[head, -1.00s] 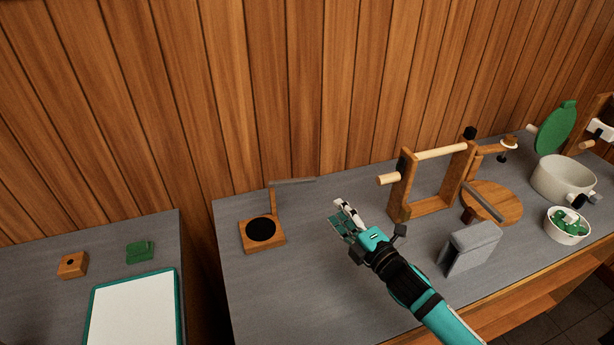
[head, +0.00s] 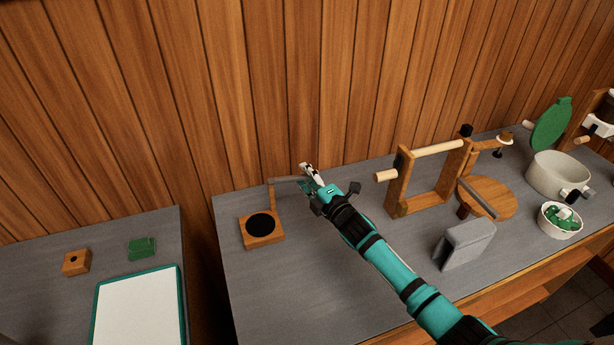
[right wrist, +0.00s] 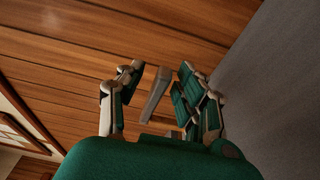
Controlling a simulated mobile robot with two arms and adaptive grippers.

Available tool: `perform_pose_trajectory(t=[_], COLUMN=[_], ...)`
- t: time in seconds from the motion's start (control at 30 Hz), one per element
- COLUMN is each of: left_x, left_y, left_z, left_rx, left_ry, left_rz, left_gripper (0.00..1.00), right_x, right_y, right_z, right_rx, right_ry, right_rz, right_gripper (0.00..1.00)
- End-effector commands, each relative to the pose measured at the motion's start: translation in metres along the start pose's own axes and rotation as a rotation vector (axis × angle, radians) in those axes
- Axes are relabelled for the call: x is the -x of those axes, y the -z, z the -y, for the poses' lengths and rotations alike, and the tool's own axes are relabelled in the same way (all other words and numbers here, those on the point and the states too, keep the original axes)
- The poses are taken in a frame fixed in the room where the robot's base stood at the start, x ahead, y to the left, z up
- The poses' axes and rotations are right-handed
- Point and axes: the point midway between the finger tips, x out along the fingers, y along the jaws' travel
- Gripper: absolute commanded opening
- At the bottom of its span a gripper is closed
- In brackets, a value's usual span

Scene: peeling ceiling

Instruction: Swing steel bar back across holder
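The wooden holder (head: 262,231) stands at the left end of the long grey table, with a black round spot on its top and a thin upright post at its back. The grey steel bar (head: 284,179) extends rightward from the top of this post. My right gripper (head: 304,176) is at the bar's free right end, which it partly hides in the head view. In the right wrist view the bar (right wrist: 155,95) lies between the two open fingers (right wrist: 157,92), with a gap visible on each side. My left gripper is out of view.
A wooden frame with a crossbar (head: 438,149), a grey block (head: 465,243), a round wooden board (head: 490,198), a white pot (head: 558,175) and a small bowl (head: 560,221) stand to the right. The plank wall (head: 300,80) is close behind. The table front is clear.

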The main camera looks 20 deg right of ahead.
Motion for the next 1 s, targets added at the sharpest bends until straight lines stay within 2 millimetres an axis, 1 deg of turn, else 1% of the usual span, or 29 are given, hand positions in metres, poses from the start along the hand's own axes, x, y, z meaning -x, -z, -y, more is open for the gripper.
perform_pose_trajectory(t=[0.1,0.3,0.37,0.4,0.83,1.0], left_x=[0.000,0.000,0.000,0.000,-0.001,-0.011], left_y=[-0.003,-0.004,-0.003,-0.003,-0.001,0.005], left_z=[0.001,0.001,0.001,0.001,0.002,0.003], left_rx=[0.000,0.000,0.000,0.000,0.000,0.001], left_ry=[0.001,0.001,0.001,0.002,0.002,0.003], left_rz=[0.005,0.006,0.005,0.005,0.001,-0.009], left_gripper=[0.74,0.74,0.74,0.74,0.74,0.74], right_x=[0.000,0.000,0.001,0.001,0.000,-0.009], right_y=[0.000,0.000,0.000,0.000,0.000,-0.001], right_z=[0.000,0.000,0.000,0.000,0.000,0.003], right_rx=[0.000,0.000,0.000,0.000,-0.001,-0.002], right_ry=[0.000,0.000,0.000,0.000,-0.001,-0.004], right_rz=[0.000,0.000,0.000,0.000,0.001,0.022], right_gripper=[0.36,0.10,0.02,0.00,0.00,0.00])
